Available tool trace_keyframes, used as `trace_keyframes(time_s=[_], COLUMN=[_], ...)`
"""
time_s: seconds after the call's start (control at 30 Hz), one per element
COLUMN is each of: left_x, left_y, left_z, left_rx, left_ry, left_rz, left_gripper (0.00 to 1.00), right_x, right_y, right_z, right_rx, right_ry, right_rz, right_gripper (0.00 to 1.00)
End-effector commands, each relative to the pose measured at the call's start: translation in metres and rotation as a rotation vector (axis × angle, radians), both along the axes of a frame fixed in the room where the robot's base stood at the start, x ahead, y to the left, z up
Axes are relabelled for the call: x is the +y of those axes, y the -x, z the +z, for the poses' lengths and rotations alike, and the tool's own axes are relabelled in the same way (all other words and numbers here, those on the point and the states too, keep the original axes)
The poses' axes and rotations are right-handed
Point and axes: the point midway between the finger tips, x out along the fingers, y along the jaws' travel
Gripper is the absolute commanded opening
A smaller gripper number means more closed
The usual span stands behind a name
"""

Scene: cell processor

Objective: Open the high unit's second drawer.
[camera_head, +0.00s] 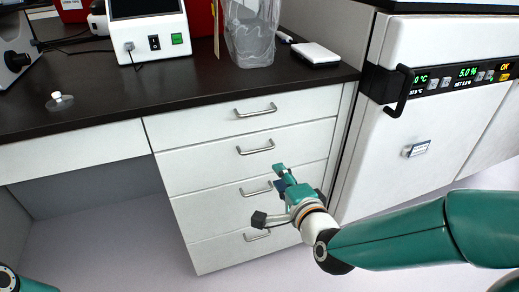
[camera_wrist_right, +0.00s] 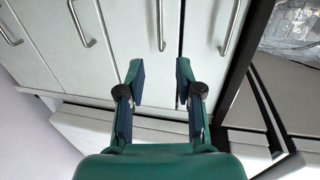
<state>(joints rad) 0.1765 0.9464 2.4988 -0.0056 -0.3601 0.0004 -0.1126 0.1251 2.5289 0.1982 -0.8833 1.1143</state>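A white drawer unit (camera_head: 215,215) stands under the dark worktop in the head view, with its drawer fronts stacked and looking shut. The second drawer from the top (camera_head: 205,162) has a metal bar handle (camera_head: 256,149). My right gripper (camera_head: 269,195) is open and empty in front of the lower drawers in the head view. In the right wrist view my right gripper (camera_wrist_right: 158,68) has its fingers apart, with the second drawer's handle (camera_wrist_right: 160,25) ahead, lined up with the gap between them. I cannot tell the exact distance. My left gripper is out of view.
The dark worktop (camera_head: 110,97) carries a white device (camera_head: 148,35), a clear container (camera_head: 249,40) and a small white box (camera_head: 315,53). A white incubator (camera_head: 425,150) with a display and black handle stands to the right. An open knee space (camera_head: 85,190) lies left of the drawers.

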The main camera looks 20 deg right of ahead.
Motion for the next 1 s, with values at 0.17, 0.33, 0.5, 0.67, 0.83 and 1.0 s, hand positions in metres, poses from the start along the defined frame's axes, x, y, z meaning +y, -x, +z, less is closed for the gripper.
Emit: trace_keyframes(time_s=[0.17, 0.33, 0.5, 0.67, 0.83, 1.0], left_x=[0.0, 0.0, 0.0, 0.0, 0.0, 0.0], left_y=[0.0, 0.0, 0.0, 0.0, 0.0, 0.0], left_z=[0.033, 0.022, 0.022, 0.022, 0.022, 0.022], left_rx=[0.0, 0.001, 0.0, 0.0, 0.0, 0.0], left_ry=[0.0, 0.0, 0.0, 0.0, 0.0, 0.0], left_rz=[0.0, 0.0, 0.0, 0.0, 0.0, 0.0], left_gripper=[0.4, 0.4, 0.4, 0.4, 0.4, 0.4], right_x=[0.001, 0.002, 0.004, 0.005, 0.005, 0.005], right_y=[-0.015, -0.054, -0.091, -0.121, -0.142, -0.15], right_z=[0.001, -0.013, -0.022, -0.028, -0.032, -0.034], right_rx=[0.008, 0.0, 0.001, 0.001, 0.001, 0.001], right_ry=[-0.002, -0.003, -0.003, -0.002, -0.001, -0.001], right_rz=[0.005, 0.003, 0.003, 0.004, 0.004, 0.004], right_gripper=[0.35, 0.35, 0.35, 0.35, 0.35, 0.35])
